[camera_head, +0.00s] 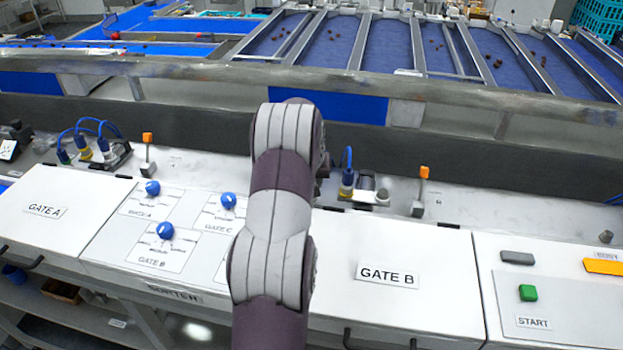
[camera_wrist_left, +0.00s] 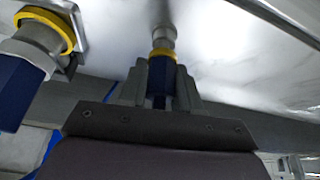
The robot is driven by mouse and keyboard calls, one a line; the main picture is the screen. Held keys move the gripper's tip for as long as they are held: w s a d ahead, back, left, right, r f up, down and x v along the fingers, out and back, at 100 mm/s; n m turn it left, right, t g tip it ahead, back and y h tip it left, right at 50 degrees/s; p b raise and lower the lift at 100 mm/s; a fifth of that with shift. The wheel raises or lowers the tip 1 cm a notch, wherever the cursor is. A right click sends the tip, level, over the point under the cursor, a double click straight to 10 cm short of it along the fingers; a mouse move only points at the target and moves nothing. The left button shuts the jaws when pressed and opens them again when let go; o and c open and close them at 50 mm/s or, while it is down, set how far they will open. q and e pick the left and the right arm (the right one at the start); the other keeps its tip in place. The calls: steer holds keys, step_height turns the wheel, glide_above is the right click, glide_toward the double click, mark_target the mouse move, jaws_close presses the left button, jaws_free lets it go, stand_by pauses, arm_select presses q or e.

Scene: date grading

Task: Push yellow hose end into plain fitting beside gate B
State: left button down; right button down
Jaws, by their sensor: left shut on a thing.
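My left gripper (camera_wrist_left: 158,92) is shut on the yellow hose end (camera_wrist_left: 162,54), a blue body with a yellow collar. In the left wrist view its tip meets a plain metal fitting (camera_wrist_left: 162,34) in line with it. I cannot tell how deep the tip sits. A second blue connector with a yellow ring (camera_wrist_left: 48,26) is on a flanged mount at the left of the wrist view. In the head view a yellow-ringed blue connector (camera_head: 347,185) stands behind the GATE B panel (camera_head: 400,300). My right gripper is out of view.
An orange-tipped lever (camera_head: 421,190) stands right of the connector, and another (camera_head: 148,150) at left. Blue hoses (camera_head: 92,128) rise behind the GATE A panel (camera_head: 60,235). Blue knobs (camera_head: 165,231) sit on the middle panel. A dark rail (camera_head: 480,155) runs behind.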

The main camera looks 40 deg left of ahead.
arm_select(q)
steer(key=shift+f+b, duration=0.55)
steer(key=shift+f, duration=0.15)
stand_by(0.5)
steer(key=c, duration=1.5)
jaws_free()
steer(key=shift+o, duration=0.2)
steer(key=o, duration=1.1)
